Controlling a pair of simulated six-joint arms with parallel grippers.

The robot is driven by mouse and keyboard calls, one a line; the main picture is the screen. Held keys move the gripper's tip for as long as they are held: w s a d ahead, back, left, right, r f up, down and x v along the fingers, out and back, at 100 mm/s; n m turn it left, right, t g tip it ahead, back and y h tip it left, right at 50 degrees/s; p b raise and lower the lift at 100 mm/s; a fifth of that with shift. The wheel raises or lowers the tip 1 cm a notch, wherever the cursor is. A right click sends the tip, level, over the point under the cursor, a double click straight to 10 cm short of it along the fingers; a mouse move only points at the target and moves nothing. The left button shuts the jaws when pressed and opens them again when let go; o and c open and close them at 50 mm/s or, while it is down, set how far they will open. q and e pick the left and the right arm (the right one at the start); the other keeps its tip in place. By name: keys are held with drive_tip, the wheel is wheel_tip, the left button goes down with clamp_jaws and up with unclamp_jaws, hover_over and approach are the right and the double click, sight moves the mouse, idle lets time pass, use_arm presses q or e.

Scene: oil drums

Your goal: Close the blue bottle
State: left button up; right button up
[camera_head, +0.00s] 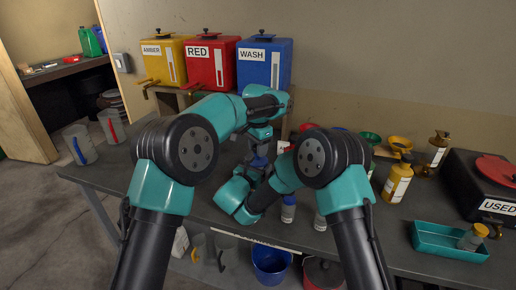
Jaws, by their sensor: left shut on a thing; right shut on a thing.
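My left arm reaches in from the left, and its gripper (260,146) points down at the middle of the table, shut on a small blue cap-like thing (259,161). My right arm bends in low from the right. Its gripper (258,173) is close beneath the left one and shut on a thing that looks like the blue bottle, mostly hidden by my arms. I cannot tell whether cap and bottle touch. Another small bottle (288,208) with a blue top and pale label stands upright on the table just right of the grippers.
Yellow, red and blue tanks (264,64) stand at the back. Right are a yellow bottle (397,182), funnels, a teal tray (448,241) and a black USED box (488,185). Jugs (79,145) stand left. Buckets (271,262) sit below the front edge.

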use_arm(q)
drive_tip(key=m, duration=0.5)
drive_tip(key=o, duration=1.1)
wheel_tip(320, 180, up, 12)
use_arm(e)
drive_tip(key=o, duration=1.7)
